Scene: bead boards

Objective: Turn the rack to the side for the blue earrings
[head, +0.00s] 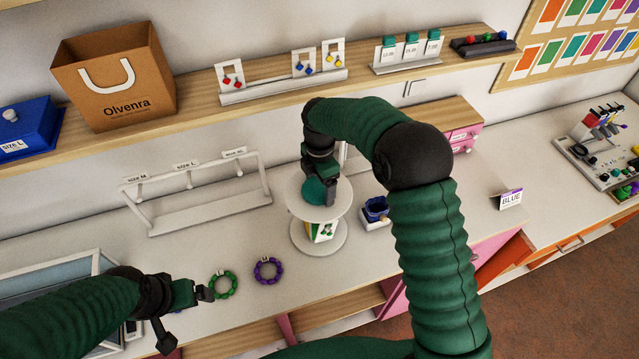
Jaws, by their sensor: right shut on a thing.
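The rack (299,204) is white, with a round top plate, a round base and a teal knob (313,190) on top. Below the plate, a card with small green and yellow parts (323,232) faces forward; the other sides are hidden. My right gripper (321,188) reaches down from above and is shut on the knob. My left gripper (206,293) is low at the left, beside the green bead ring, apart from the rack; its jaw gap is not clear. A "BLUE" sign (511,198) stands on the counter at the right.
Green (223,286) and purple (268,271) bead rings lie front left of the rack. A small box with dark blue beads (376,211) stands close to its right. A white stand (200,209) is behind left. The shelf above holds earring cards (304,63).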

